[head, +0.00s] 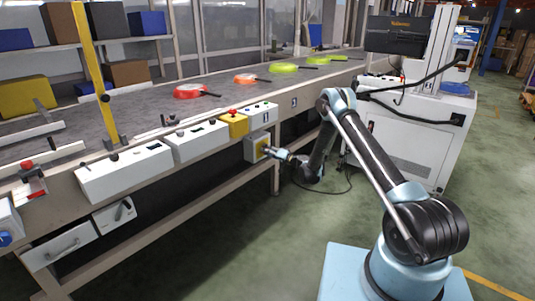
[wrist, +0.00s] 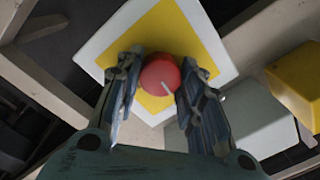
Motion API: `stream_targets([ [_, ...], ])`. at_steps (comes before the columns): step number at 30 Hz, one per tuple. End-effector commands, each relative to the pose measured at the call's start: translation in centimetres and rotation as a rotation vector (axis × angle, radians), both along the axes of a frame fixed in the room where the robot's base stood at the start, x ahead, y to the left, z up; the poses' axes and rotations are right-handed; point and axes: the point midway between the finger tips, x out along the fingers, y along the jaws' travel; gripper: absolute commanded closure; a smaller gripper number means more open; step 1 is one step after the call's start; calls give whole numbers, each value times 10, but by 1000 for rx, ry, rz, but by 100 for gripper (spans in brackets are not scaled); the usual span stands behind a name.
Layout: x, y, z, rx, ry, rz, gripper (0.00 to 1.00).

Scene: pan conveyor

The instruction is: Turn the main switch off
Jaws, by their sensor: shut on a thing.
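In the head view the switch box (head: 252,150) hangs below the conveyor's front edge. My gripper (wrist: 158,88) has one finger on each side of the knob and is shut on it. In the head view my gripper (head: 270,152) reaches the box from the right and hides the knob.
Grey and white control boxes (head: 125,173) line the conveyor's front, with a yellow button box (head: 233,124) just above the switch box. Red and green pans (head: 190,91) lie on the belt (head: 150,98). A white machine cabinet (head: 415,130) stands behind my arm.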

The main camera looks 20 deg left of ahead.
Motion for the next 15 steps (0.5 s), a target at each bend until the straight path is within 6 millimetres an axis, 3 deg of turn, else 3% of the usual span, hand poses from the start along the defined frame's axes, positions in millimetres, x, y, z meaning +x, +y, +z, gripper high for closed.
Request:
stream_targets([
  [1,2,-2,-1,-1,-1,-6,89],
  [2,2,-3,-1,-1,-1,-6,63],
  [4,2,-3,-1,-1,-2,-6,47],
  [15,1,-3,0,-1,-1,-3,44],
])
